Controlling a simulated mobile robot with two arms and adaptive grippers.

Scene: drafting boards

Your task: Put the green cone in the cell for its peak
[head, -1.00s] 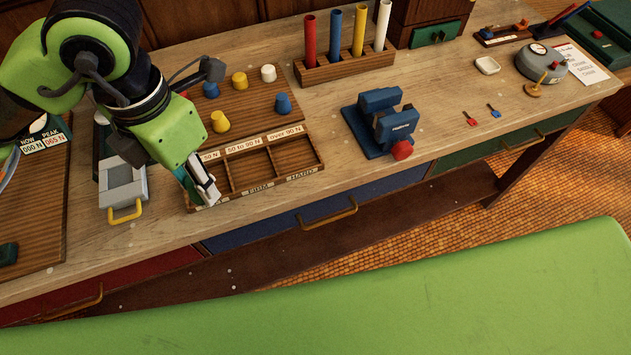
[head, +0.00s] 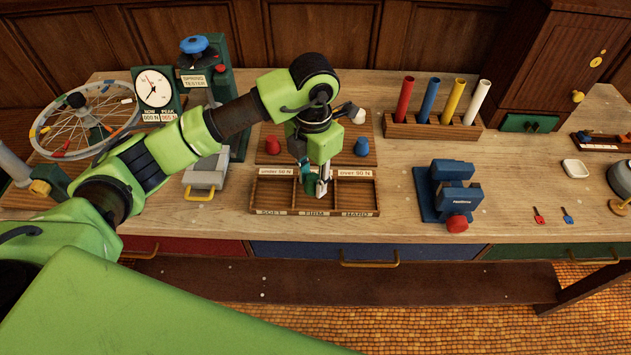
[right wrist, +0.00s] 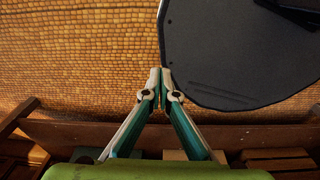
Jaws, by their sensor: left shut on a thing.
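My left gripper (head: 322,192) is shut and points down at the middle cell of the three-cell wooden tray (head: 360,212), the cell marked FIRM at its front. How far its tips reach into the cell is unclear. Green shows at the fingers, but the green cone cannot be told apart from the gripper's own green parts. The front labels read SOFT, FIRM and HARD; the back ones read under 50 N and over 90 N, with the middle one hidden. The spring tester's dial (head: 155,88) stands at the left, its peak readout about 065 N. My right gripper (right wrist: 163,82) is shut and empty.
Behind the tray a board holds a red cone (head: 272,145) and a blue cone (head: 362,147); my arm hides others.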

